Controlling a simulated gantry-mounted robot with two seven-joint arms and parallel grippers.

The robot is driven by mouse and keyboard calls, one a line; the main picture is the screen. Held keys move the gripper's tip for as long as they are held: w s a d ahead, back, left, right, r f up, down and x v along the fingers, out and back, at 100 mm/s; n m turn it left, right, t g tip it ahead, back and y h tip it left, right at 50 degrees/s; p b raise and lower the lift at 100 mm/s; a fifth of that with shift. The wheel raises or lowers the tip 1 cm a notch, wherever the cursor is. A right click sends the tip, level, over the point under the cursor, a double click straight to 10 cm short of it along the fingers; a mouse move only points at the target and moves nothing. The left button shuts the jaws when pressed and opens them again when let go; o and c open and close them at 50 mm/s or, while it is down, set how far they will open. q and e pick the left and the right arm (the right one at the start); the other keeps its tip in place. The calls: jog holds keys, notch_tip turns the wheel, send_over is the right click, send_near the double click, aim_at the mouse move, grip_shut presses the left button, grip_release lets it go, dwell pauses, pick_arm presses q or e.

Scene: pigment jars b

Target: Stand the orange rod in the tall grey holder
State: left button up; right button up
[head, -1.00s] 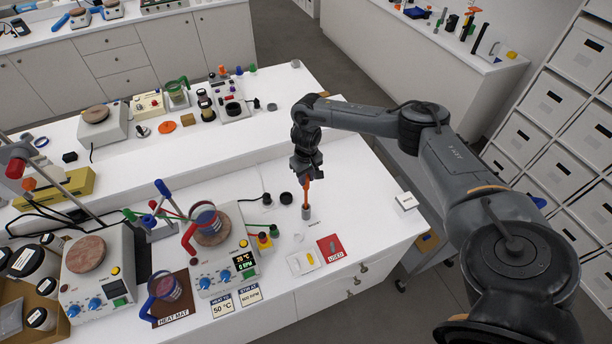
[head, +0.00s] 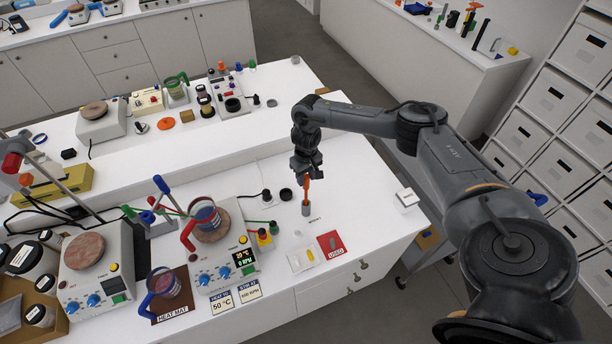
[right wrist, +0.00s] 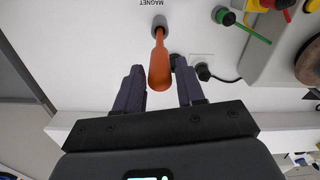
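The orange rod (head: 308,188) stands upright, its lower end in the small grey cylindrical holder (head: 306,209) on the white bench. In the right wrist view, the rod (right wrist: 160,65) runs from the grey holder (right wrist: 159,21) beside the word MAGNET toward my gripper. My right gripper (head: 307,174) is above the holder, at the rod's upper end. In the right wrist view its two fingers (right wrist: 159,88) are spread, with a gap on each side of the rod. How deep the rod sits is hidden. My left gripper is not in view.
Left of the holder are a black round cap (head: 286,195), a hotplate stirrer (head: 226,248) with a beaker, and a clamp stand. A red USED card (head: 331,244) and a white card (head: 301,259) lie in front. The bench right of the holder is clear.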

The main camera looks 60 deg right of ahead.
jog(key=shift+o, duration=1.2)
jog(key=shift+r, duration=0.1)
jog(key=shift+r, duration=0.6)
notch_tip(320, 180, up, 4)
jog(key=shift+r+b, duration=0.1)
jog(key=shift+b, duration=0.5)
notch_tip(320, 180, up, 5)
jog(key=p, duration=0.3)
jog(key=shift+r, duration=0.15)
jog(key=shift+s, duration=0.1)
